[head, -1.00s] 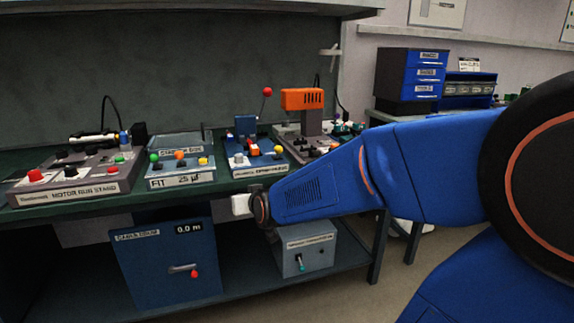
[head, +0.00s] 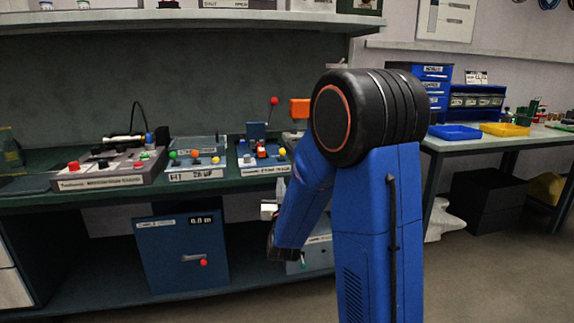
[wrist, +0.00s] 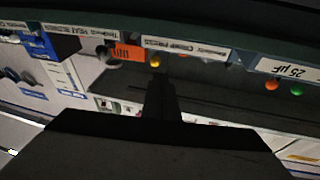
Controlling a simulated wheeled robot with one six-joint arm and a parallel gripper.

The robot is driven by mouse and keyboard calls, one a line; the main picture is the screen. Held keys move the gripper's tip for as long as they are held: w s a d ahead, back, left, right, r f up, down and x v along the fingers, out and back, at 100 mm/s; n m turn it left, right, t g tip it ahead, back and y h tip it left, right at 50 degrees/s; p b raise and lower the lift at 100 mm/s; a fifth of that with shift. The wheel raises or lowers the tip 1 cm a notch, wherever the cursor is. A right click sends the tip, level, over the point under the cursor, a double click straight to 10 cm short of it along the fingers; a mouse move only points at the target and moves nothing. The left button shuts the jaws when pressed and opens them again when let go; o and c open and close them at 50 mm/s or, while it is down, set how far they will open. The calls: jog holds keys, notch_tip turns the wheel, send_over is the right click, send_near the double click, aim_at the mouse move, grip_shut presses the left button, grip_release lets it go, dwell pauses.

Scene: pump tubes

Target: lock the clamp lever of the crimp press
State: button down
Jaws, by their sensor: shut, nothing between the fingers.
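The crimp press (head: 263,158) is a small blue and light-grey station on the green bench, left of my arm in the head view. Its lever rises behind it and ends in a red ball (head: 274,100); the lever stands up, leaning slightly right. In the wrist view the press's front label (wrist: 185,47) shows upside down near the top, with a yellow knob (wrist: 155,61) close to it. My gripper (wrist: 160,84) is dark and its fingers are together, empty. It points toward the press front, apart from the lever. My arm hides much of the hand in the head view.
A capacitor station (head: 196,172) with coloured knobs and a motor stand (head: 108,170) sit left of the press. An orange-headed machine (head: 300,108) is right, partly behind my arm. A blue cabinet (head: 182,255) is under the bench. Floor in front is open.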

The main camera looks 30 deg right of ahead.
aim_at(282, 154)
jog(key=shift+s+d+h, duration=0.3)
jog(key=shift+s+h, duration=0.15)
jog(key=shift+h, duration=0.05)
jog(key=x, duration=1.4)
jog(key=shift+r, duration=0.2)
